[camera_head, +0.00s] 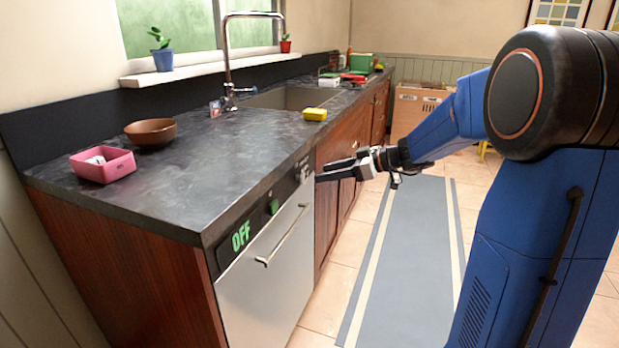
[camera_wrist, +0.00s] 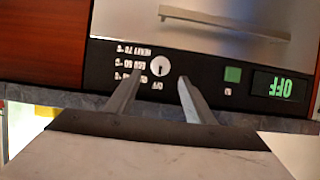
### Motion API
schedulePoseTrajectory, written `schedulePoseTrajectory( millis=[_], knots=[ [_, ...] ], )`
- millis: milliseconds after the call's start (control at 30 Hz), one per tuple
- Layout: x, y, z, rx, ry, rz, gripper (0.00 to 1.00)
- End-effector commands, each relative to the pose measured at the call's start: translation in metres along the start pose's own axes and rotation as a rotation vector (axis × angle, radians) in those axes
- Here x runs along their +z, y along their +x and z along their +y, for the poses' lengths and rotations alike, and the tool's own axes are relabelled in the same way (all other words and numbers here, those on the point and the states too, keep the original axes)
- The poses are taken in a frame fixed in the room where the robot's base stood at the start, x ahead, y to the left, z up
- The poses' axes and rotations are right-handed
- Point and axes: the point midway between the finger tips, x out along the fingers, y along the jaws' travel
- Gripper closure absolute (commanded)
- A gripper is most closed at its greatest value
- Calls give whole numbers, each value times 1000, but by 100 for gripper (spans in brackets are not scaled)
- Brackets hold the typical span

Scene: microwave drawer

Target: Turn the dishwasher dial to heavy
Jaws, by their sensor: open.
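The dishwasher (camera_head: 270,270) has a silver door and a black control panel under the counter. Its round white dial (camera_wrist: 159,65) shows in the wrist view, where the picture is upside down. The dial's dark mark points down in that picture, towards a small OFF label (camera_wrist: 157,85). The heavy label (camera_wrist: 133,50) is in the list of settings left of the dial. The green display (camera_wrist: 280,86) reads OFF. My gripper (camera_wrist: 160,76) is open, with its fingers pointing at the panel on either side of the dial; contact cannot be told.
A green square button (camera_wrist: 232,74) lies between dial and display. The door handle (camera_head: 284,235) sticks out below the panel. The dark countertop (camera_head: 205,185) overhangs above, with a yellow sponge (camera_head: 315,114) and pink container (camera_head: 103,165). The floor by the grey mat (camera_head: 405,260) is clear.

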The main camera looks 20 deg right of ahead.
Motion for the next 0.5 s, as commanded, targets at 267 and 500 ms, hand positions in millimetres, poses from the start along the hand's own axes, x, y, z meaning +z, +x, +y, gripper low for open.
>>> schedulePoseTrajectory(
  millis=[267,500],
  knots=[
    [0,47,-1,-3,1,-1,51],
    [0,66,0,-1,0,0,51]
  ],
)
